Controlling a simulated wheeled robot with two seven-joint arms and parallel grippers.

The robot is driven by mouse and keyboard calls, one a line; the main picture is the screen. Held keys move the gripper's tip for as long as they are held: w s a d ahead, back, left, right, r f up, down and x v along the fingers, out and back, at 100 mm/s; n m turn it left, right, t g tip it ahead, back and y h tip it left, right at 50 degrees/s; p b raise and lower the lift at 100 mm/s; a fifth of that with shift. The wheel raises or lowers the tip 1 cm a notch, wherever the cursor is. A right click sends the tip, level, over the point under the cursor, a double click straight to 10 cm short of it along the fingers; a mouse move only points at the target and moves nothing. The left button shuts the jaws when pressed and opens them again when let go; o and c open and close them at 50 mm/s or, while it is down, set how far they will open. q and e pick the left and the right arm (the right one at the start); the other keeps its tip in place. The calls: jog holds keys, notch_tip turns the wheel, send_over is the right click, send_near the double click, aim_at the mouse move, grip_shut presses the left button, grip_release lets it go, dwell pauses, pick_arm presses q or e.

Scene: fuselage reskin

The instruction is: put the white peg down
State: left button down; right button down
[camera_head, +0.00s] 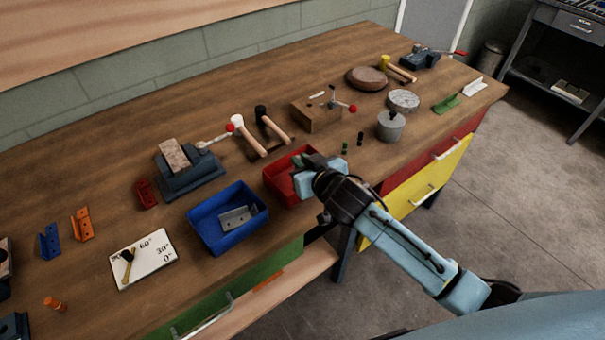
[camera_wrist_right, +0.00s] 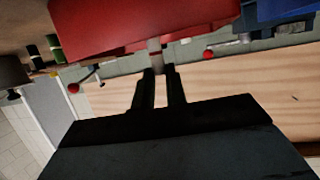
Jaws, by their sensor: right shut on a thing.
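My right gripper (camera_head: 310,164) is over the red tray (camera_head: 276,177) near the front edge of the workbench. In the right wrist view, the two dark fingers of the right gripper (camera_wrist_right: 156,78) are shut on the white peg (camera_wrist_right: 154,49), a short pale piece showing between the fingertips. The peg's far end is close to the red tray (camera_wrist_right: 120,24) in that view; I cannot tell whether they touch. In the head view the peg is hidden by the gripper. My left gripper is not in view.
A blue tray (camera_head: 203,234) with a grey bracket stands left of the red tray. Small green and black pegs (camera_head: 360,138) and a grey cylinder (camera_head: 390,127) stand to the right. Mallets (camera_head: 271,127) and a wooden block (camera_head: 315,117) lie behind.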

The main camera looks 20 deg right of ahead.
jog(key=shift+f+b, duration=0.35)
jog(key=shift+f, duration=1.5)
jog(key=shift+f, duration=0.2)
jog(key=c, duration=1.4)
grip_release()
jog(key=shift+c, duration=0.2)
jog(key=shift+r, duration=0.1)
jog(key=shift+r, duration=0.2)
jog(key=p+v, duration=0.1)
jog(key=v, duration=1.1)
jog(key=shift+f, duration=0.1)
